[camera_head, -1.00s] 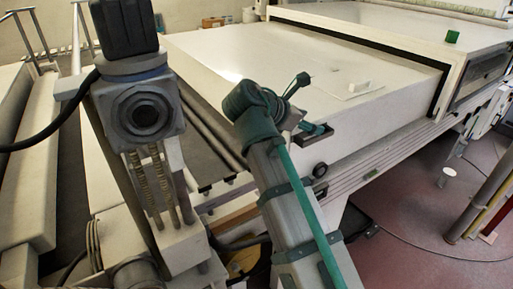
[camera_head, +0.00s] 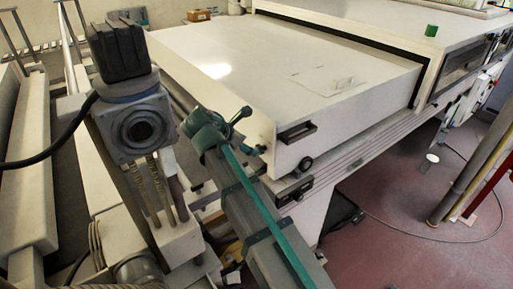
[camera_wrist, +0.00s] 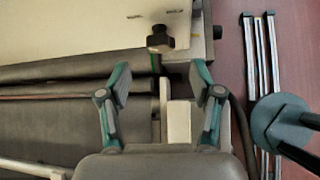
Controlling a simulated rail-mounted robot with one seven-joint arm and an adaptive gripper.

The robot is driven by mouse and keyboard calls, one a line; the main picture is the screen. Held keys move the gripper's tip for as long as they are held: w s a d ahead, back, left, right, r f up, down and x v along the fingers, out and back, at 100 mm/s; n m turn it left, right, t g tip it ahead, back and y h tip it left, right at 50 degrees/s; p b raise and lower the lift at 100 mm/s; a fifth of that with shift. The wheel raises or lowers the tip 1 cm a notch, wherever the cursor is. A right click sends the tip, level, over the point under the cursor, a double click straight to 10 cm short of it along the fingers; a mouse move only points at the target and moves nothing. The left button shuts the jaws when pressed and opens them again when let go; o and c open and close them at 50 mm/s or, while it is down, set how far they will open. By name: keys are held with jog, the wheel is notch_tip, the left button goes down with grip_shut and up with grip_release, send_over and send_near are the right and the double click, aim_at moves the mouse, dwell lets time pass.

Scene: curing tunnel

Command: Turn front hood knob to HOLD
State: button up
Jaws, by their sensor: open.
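The white hood (camera_head: 290,75) has a black round knob (camera_head: 305,163) and a black handle (camera_head: 298,132) on its right-hand face in the head view. In the wrist view, a dark lobed knob (camera_wrist: 160,40) sticks out from the edge of the white hood (camera_wrist: 85,30), ahead of my gripper (camera_wrist: 161,80) and roughly between its fingers. I cannot tell whether these are the same knob. In the head view, my gripper (camera_head: 249,132) is beside the hood's near left corner. No HOLD marking is legible.
Dark rollers (camera_wrist: 80,90) lie below and left of the gripper in the wrist view. A rail (camera_head: 370,150) runs along the hood's lower side. A small green block (camera_head: 432,30) sits on the machine at right.

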aim_at(261, 149)
jog(key=p+x, duration=0.1)
jog(key=x, duration=0.6)
jog(key=c, duration=1.2)
jog(key=shift+o, duration=0.2)
jog(key=shift+m+t+y, duration=0.3)
jog(key=shift+t+y, duration=0.1)
jog(key=shift+t, duration=0.1)
jog(key=o, duration=1.2)
jog(key=shift+c, duration=0.2)
jog(key=shift+s, duration=0.1)
